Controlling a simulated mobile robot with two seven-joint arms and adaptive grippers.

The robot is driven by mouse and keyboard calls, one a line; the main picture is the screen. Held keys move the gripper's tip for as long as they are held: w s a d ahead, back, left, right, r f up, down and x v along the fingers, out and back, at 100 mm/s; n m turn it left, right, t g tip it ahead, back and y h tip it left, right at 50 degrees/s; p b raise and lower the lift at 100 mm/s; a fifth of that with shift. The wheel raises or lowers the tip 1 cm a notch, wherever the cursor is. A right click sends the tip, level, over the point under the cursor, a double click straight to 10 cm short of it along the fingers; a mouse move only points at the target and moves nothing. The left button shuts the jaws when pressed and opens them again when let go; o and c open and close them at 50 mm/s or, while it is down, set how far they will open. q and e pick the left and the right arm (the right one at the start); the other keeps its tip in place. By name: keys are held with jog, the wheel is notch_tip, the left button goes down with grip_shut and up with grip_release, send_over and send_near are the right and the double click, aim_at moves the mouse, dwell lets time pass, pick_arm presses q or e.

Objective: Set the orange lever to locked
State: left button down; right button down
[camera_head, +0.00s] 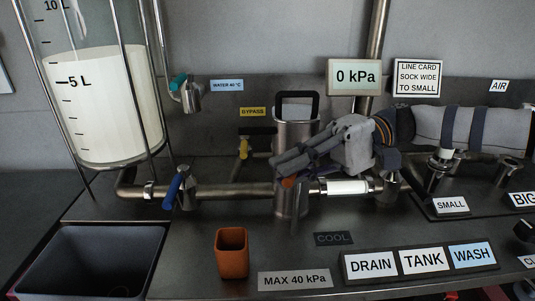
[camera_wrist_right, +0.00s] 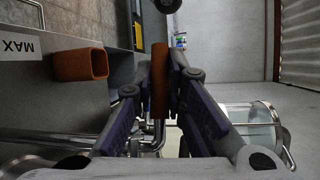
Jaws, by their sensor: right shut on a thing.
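My right gripper (camera_head: 283,170) reaches in from the right, in front of the steel cylinder with the black handle (camera_head: 297,135). It is shut on the orange lever, of which only a small orange end (camera_head: 289,182) shows below the fingers in the head view. In the right wrist view the orange lever (camera_wrist_right: 160,85) is a long upright bar between the two dark fingers of the right gripper (camera_wrist_right: 160,75). The lever's pivot and any lock marking are hidden or too small to tell. My left gripper is not in view.
An orange open cup (camera_head: 232,254) stands on the counter in front. A dark sink (camera_head: 95,235) is front left. A gauge sign (camera_head: 355,77) reads 0 kPa.

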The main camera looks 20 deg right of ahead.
dwell(0.5)
jog(key=c, duration=1.6)
grip_release()
jog(key=shift+g, duration=0.3)
jog(key=w+d+r, duration=0.1)
jog(key=d, duration=1.1)
jog(key=shift+w+r, duration=0.15)
jog(key=shift+r, duration=0.15)
